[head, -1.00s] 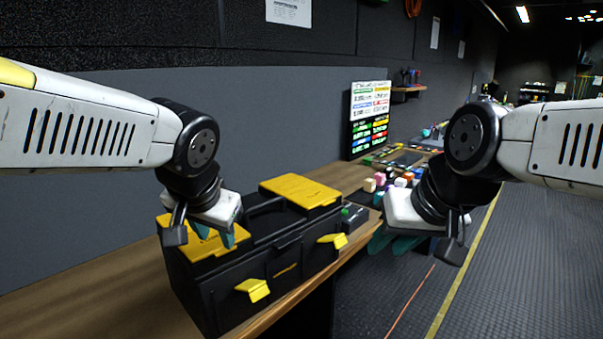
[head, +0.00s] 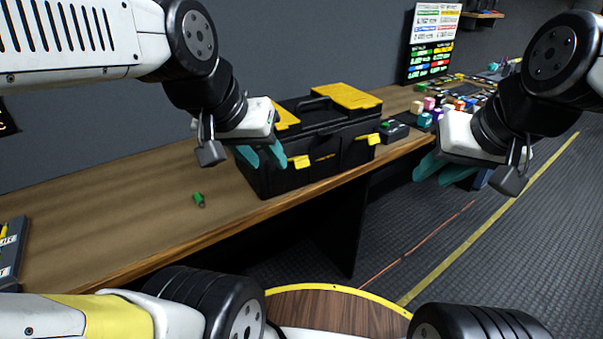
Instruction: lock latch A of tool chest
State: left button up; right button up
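The black tool chest (head: 318,150) with yellow lid panels stands on the wooden bench. Two yellow latches show on its front, a left latch (head: 299,162) and a right latch (head: 374,139). Both stick outward from the front face. I cannot read which is latch A. My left gripper (head: 262,158) is at the chest's left end, just left of the left latch, covering part of the chest. Its teal fingers are apart with nothing seen between them; contact is unclear. My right gripper (head: 443,172) is right of the chest, over the floor side, fingers apart and empty.
A small green object (head: 199,200) lies on the bench (head: 130,190) left of the chest. A dark box (head: 393,131) and several colored blocks (head: 424,120) are right of it. A sign screen (head: 431,45) stands behind. The bench's left part is mostly clear.

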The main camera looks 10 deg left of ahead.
aim_at(300, 162)
jog(key=k+l+u, duration=0.2)
jog(key=k, duration=0.8)
jog(key=k+l+u, duration=0.25)
jog(key=k, duration=0.8)
jog(key=l+u, duration=0.2)
jog(key=l, duration=0.35)
jog(key=k+l+u, duration=0.15)
jog(key=l, duration=0.35)
jog(key=k+l+u, duration=0.2)
jog(key=l, duration=0.3)
jog(key=i+j, duration=0.1)
jog(key=i, duration=0.3)
jog(key=i+j+z, duration=0.15)
jog(key=i, duration=0.25)
jog(key=i+j, duration=0.1)
jog(key=i, duration=0.25)
jog(key=l, duration=0.15)
